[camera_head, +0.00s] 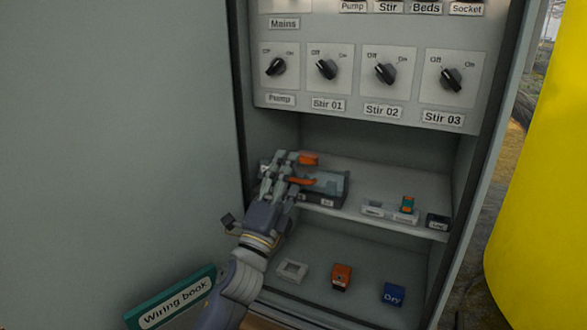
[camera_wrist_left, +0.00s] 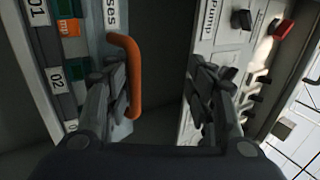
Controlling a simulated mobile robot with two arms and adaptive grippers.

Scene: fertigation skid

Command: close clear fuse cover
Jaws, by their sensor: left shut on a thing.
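The fuse box (camera_head: 333,192) sits at the left of the cabinet's middle shelf. Its orange handle (camera_head: 300,181) shows beside my left gripper (camera_head: 284,162), which partly covers it. In the left wrist view the U-shaped orange handle (camera_wrist_left: 138,80) stands out at the box's edge, by the left finger. My right gripper is not in view.
A switch panel (camera_head: 355,75) with several knobs overhangs the shelf. A small tray (camera_head: 373,211) and a dark block (camera_head: 437,222) stand right of the fuse box. A white frame (camera_head: 293,270), orange block (camera_head: 342,276) and blue Dry block (camera_head: 394,293) lie below.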

